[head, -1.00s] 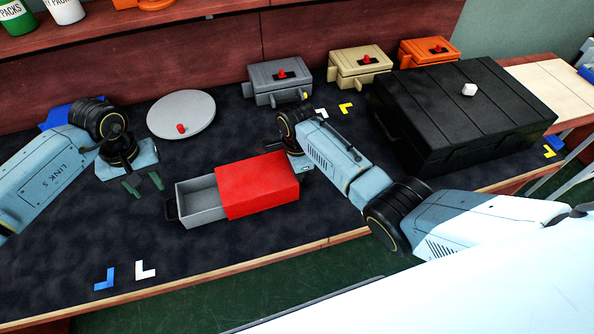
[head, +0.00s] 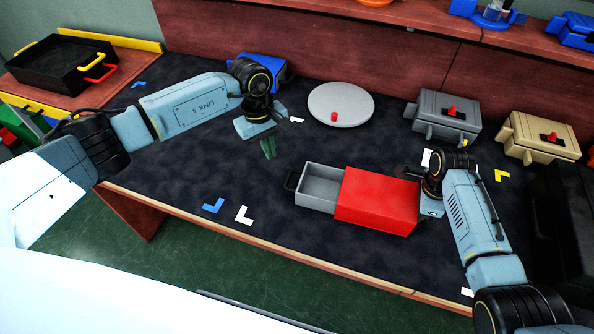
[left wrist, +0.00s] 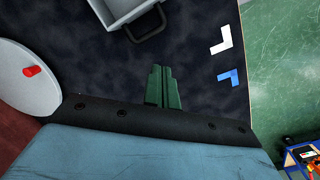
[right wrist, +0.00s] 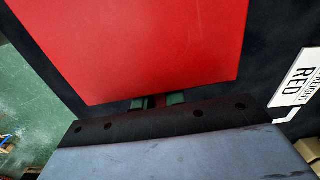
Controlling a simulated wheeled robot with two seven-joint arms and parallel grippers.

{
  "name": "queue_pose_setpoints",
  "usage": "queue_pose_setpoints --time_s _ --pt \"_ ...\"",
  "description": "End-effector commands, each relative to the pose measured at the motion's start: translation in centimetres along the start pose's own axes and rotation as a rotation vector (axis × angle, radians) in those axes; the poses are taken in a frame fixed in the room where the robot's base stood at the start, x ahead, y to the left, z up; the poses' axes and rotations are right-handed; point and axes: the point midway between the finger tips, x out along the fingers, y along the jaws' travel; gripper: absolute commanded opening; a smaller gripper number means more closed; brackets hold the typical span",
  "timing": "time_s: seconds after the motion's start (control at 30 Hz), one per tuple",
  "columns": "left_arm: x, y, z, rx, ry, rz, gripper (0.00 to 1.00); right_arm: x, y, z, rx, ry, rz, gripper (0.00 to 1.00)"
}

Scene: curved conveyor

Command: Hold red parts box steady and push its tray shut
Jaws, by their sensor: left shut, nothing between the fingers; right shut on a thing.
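The red parts box (head: 375,200) lies on the dark mat, with its grey tray (head: 320,187) sticking out to the left and a dark handle (head: 292,180) on the tray's end. The tray looks empty. My right gripper (head: 421,190) is shut on the red box at its right end; in the right wrist view the green fingertips (right wrist: 157,101) meet the edge of the red box (right wrist: 140,45). My left gripper (head: 268,148) is shut and empty above the mat, up and left of the handle. In the left wrist view its fingers (left wrist: 162,85) are together, apart from the handle (left wrist: 146,25).
A grey disc with a red knob (head: 341,104) lies behind the box. Grey (head: 447,116) and tan (head: 541,137) boxes stand at the back right. Blue (head: 213,205) and white (head: 243,215) corner marks lie front left.

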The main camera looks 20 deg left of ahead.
Motion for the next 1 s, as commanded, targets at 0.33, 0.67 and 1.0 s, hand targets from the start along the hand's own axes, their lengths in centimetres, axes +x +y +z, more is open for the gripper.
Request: queue_pose_setpoints --time_s 0.33,0.67,1.0 --pt "-0.4 -2.8 -3.0 -0.634 -0.085 0.058 0.0 0.0 0.0 0.0 0.0 0.0 0.0 0.0" --pt "1.4 -3.0 -3.2 -0.746 -0.105 0.063 0.0 0.0 0.0 0.0 0.0 0.0 0.0 0.0" --pt "8.5 -2.3 -2.6 -0.744 -0.105 0.063 0.0 0.0 0.0 0.0 0.0 0.0 0.0 0.0"
